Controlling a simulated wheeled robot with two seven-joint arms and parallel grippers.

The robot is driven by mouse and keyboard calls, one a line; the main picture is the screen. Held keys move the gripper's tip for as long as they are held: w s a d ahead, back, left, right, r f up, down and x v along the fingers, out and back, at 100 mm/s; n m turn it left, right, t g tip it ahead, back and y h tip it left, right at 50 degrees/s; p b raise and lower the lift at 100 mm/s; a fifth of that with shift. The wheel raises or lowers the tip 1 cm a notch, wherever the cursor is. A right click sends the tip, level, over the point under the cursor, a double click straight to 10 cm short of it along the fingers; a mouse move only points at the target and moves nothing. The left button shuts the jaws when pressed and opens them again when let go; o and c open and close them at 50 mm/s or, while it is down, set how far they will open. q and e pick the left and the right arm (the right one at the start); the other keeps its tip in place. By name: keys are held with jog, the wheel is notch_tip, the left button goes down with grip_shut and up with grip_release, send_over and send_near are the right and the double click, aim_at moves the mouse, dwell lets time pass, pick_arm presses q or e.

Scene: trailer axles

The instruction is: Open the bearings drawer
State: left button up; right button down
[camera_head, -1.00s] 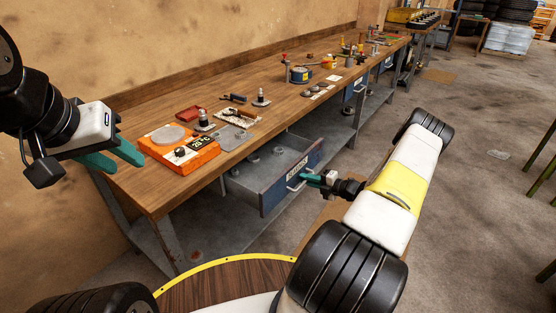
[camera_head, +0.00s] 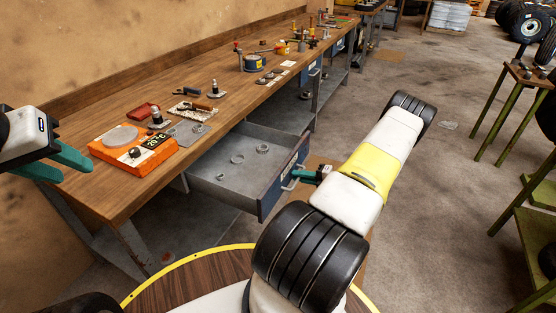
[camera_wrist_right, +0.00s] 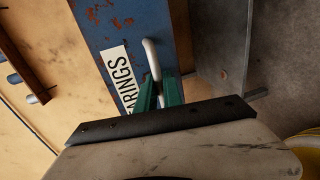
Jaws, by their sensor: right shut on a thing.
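The bearings drawer (camera_head: 235,180) is pulled well out from under the workbench, with several metal rings lying on its floor. Its blue front (camera_wrist_right: 115,30) carries a label (camera_wrist_right: 120,80) ending in "ARINGS" in the right wrist view. My right gripper (camera_head: 304,175) is at the drawer's pale handle (camera_head: 290,184). In the right wrist view, its green fingers (camera_wrist_right: 160,95) are shut on the handle bar (camera_wrist_right: 151,58). My left gripper (camera_head: 70,168) is at the left, beside the bench's near end, its green fingers apart and nothing seen between them.
The wooden workbench (camera_head: 95,185) carries an orange heating device (camera_head: 135,150), a red tray (camera_head: 142,111), small tools and a blue tin (camera_head: 253,62). A round wooden top with a yellow rim (camera_head: 200,280) is at the front. Green-legged stands (camera_head: 490,120) are at the right.

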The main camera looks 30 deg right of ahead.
jog(key=c, duration=1.8)
grip_release()
jog(key=shift+o, duration=0.2)
jog(key=v, duration=0.7)
jog(key=shift+s+d, duration=0.25)
jog(key=shift+s, duration=0.05)
